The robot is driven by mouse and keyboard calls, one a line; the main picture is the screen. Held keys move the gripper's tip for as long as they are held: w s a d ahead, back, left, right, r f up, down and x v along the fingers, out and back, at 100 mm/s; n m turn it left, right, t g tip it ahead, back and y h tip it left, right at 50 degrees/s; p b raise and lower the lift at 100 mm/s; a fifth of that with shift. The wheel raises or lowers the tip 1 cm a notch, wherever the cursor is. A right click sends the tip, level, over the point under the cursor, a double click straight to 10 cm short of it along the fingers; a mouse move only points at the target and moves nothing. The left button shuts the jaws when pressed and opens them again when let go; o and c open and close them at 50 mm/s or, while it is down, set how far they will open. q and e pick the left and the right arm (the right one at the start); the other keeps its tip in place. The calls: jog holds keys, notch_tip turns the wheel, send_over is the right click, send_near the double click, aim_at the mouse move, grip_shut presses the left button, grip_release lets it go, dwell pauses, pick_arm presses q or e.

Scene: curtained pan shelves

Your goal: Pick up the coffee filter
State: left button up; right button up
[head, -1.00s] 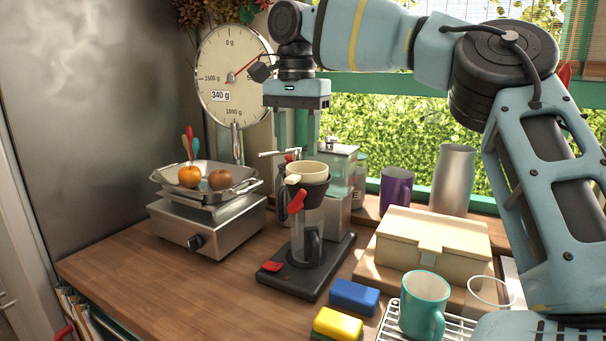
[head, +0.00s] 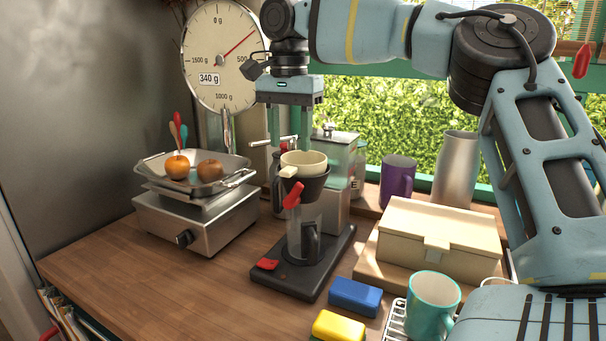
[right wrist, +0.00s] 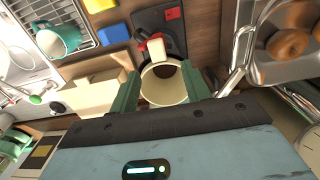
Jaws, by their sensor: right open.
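The coffee filter (head: 304,161) is a cream cup with a small handle. It sits upright in the dark holder (head: 309,187) on top of the coffee maker (head: 297,271). My right gripper (head: 288,141) points down just above and slightly behind the filter, empty. In the right wrist view the filter (right wrist: 163,92) lies between the two green fingers (right wrist: 162,92) of the open gripper, with its handle facing away from the palm. I cannot tell whether a finger touches it. My left gripper is not in view.
A scale (head: 196,220) with fruit in its pan stands left. A grinder (head: 340,170) is close behind the coffee maker. A cream box (head: 437,239), blue sponge (head: 355,297), yellow sponge (head: 338,327) and teal mug (head: 432,305) are at right. The counter's front left is clear.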

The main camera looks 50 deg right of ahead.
aim_at(290, 167)
jog(key=shift+s+a+f+p, duration=0.15)
jog(key=shift+f+p, duration=0.3)
jog(key=shift+f, duration=2.1)
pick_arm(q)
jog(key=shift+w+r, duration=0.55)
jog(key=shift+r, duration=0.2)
pick_arm(e)
jog(key=shift+c, duration=1.1)
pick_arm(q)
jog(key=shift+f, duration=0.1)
pick_arm(e)
grip_shut()
